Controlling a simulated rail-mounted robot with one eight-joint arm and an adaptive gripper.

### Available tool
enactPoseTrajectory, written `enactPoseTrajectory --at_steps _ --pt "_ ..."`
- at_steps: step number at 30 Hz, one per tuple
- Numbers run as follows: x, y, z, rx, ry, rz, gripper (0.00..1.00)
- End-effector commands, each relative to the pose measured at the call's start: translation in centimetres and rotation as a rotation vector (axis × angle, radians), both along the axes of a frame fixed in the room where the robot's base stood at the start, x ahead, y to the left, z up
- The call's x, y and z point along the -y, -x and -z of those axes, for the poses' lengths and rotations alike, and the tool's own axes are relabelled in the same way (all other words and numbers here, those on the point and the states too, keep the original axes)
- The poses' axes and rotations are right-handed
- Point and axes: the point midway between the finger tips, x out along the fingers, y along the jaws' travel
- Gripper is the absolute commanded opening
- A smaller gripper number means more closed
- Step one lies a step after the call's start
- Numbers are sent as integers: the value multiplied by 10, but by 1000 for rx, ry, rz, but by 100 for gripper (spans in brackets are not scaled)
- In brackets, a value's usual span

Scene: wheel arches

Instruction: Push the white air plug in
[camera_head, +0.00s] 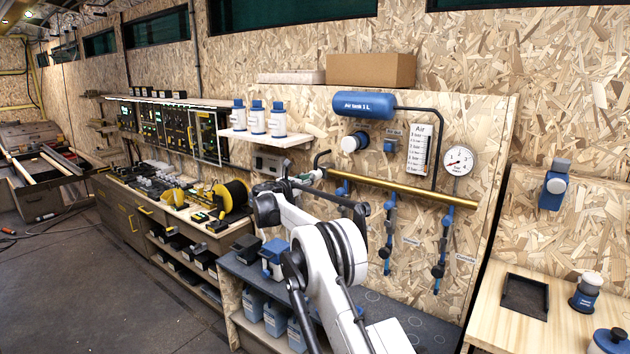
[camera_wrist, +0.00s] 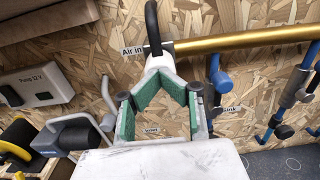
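The white air plug (camera_wrist: 159,63) appears at the left end of the brass pipe (camera_wrist: 240,41), under the "Air in" label and below a black hose. In the wrist view, the two green-padded fingers of my gripper (camera_wrist: 158,76) bend inward and their tips come together right at the plug. An open gap shows between the lower finger parts. My gripper (camera_head: 296,180) also shows at the pipe's left end in the head view, where it hides much of the plug. I cannot tell how deep the plug sits or whether the tips pinch it.
Blue valves (camera_head: 388,230) hang below the brass pipe (camera_head: 400,187). A blue air tank (camera_head: 363,105) and a round gauge (camera_head: 458,160) are on the board above. A shelf with white bottles (camera_head: 257,118) is left of the pipe. A grey bench (camera_head: 245,272) lies below.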

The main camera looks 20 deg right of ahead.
Motion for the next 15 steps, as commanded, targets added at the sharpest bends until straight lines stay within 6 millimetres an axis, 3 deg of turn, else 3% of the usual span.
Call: enactPoseTrajectory --at_steps 8,15 --pt "-1 3 0 0 1 1 0" --pt "-26 20 1 1 1 2 0"
